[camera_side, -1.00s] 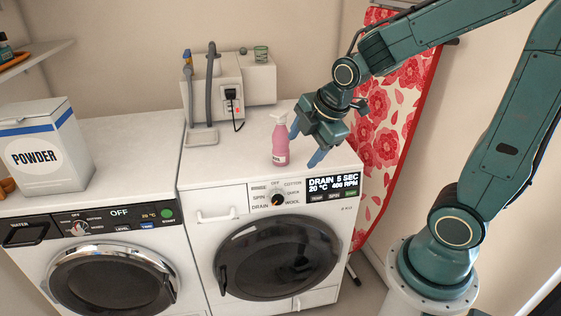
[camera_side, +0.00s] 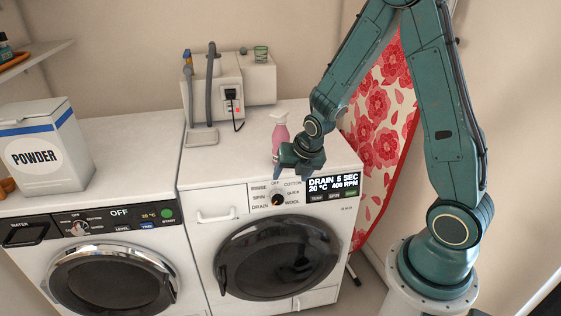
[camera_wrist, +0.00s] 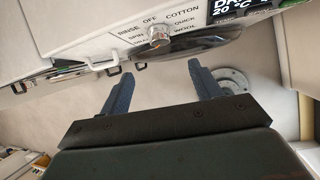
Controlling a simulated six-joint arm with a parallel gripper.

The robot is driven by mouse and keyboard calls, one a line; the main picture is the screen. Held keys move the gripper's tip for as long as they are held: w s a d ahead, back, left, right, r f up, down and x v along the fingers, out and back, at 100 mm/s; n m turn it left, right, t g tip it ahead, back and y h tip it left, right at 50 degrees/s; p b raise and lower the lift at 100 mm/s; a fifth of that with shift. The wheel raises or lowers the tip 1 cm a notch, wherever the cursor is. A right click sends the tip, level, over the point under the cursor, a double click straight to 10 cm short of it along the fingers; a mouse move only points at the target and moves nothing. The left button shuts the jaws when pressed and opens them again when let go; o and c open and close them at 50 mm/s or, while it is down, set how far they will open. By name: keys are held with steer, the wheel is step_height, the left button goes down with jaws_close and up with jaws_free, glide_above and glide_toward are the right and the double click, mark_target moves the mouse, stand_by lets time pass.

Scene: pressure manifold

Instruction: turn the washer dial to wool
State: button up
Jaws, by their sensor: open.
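The right washer (camera_side: 230,190) has a small dial (camera_side: 277,200) on its front panel, ringed by printed labels. Wool is at the dial's lower right and drain at its lower left. The washer's display (camera_side: 333,184) reads DRAIN, 5 SEC, 20 °C. The dial's knob also shows in the wrist view (camera_wrist: 158,37), just beyond my fingertips, with the labels around it. My gripper (camera_side: 281,174) is above and near the dial, fingers apart and empty. In the wrist view my gripper (camera_wrist: 164,70) is open, its two blue fingers either side of the knob's line, not touching it.
A pink spray bottle (camera_side: 280,132) stands on the washer top close behind my gripper. A second washer (camera_side: 110,265) with a powder box (camera_side: 45,150) on top is at the left. A floral ironing board (camera_side: 385,125) leans at the right.

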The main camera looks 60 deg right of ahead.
mark_target(278, 198)
steer(key=shift+w+f, duration=0.1)
steer(key=shift+f, duration=0.2)
steer(key=shift+x, duration=6.7)
steer(key=shift+d, duration=0.1)
steer(key=c, duration=1)
